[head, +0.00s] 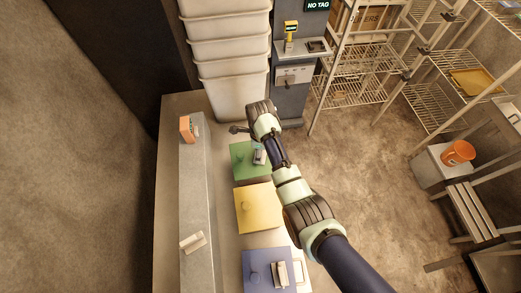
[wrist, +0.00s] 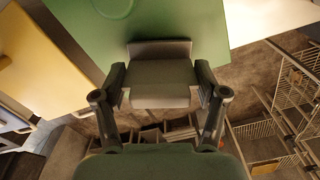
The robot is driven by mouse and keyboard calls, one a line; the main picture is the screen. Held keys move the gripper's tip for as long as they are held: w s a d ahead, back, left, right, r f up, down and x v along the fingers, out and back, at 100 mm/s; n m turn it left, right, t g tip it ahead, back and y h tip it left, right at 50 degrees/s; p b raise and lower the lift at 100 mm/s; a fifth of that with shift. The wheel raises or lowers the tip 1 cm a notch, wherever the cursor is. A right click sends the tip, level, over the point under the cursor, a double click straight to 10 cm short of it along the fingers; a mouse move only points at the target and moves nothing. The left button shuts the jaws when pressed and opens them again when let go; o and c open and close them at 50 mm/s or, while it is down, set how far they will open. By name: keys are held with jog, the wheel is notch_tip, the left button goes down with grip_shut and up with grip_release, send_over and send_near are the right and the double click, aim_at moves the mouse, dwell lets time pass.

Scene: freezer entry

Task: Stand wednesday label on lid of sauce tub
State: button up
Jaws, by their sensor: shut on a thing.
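My gripper (wrist: 160,76) is shut on a small pale label stand (wrist: 160,97), one finger on each side of it. The held stand overlaps the edge of a green lid (wrist: 200,25); I cannot tell whether it touches the lid. In the head view the stand (head: 259,157) shows beside my arm, over the right part of the green lid (head: 241,153). A yellow lid (head: 257,207) and a blue lid (head: 256,272) sit nearer. Another label stand (head: 279,274) is on the blue lid. No writing is readable, so neither the wednesday label nor the sauce tub can be confirmed.
A pale wedge-shaped piece (head: 192,242) lies on the raised ledge (head: 198,200) at left, with an orange box (head: 187,129) farther back. Stacked white bins (head: 230,60) stand behind the green lid. Wire racks (head: 355,90) and an orange bucket (head: 457,153) are to the right.

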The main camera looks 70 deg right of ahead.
jog(key=shift+f, duration=0.15)
jog(key=o, duration=1)
notch_tip(320, 180, up, 13)
jog(key=shift+f+p, duration=0.2)
jog(key=shift+p, duration=1.05)
jog(key=shift+f, duration=0.1)
